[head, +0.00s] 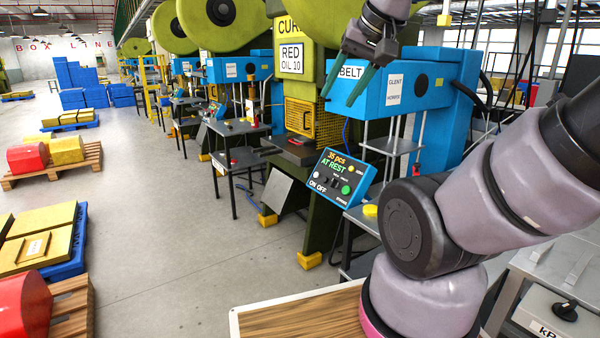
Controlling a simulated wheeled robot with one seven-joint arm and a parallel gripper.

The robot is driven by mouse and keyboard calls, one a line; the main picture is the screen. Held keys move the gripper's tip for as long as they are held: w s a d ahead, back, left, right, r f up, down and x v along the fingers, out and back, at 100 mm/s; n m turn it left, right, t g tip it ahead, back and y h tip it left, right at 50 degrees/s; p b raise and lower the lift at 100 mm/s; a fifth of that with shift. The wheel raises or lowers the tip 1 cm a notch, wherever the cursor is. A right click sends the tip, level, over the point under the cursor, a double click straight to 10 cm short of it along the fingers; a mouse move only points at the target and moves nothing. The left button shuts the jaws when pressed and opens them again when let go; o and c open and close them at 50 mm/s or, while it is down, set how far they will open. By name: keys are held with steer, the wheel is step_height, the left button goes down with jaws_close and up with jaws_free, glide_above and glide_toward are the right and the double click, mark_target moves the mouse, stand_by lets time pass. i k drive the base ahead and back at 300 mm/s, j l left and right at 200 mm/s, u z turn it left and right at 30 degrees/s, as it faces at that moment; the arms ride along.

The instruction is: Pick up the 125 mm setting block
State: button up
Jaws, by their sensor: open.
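My gripper (337,99) is high in the upper middle of the head view. Its two dark green fingers are apart, point down and to the left, and hold nothing. It hangs in front of the green and blue presses; the gap to them cannot be told. I cannot make out a 125 mm setting block anywhere in this view. My arm covers much of the right side and may hide things there.
A press control panel (336,178) reads "35 pcs AT REST". A wooden tabletop (300,318) lies at the bottom, bare where visible. Pallets with red and yellow blocks (66,150) stand left. The grey floor (165,235) between pallets and presses is clear.

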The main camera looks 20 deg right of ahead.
mark_target(542, 249)
steer(key=i+j+z, duration=0.1)
steer(key=z, duration=0.35)
steer(key=i+j+z, duration=0.25)
steer(key=z, duration=0.15)
steer(key=i+j+z, duration=0.25)
steer(key=z, duration=0.2)
steer(key=i+j+z, duration=0.15)
steer(key=z, duration=0.25)
steer(key=j+z, duration=0.45)
steer(key=i+j+z, duration=0.15)
steer(key=j+z, duration=0.85)
steer(key=j, duration=0.15)
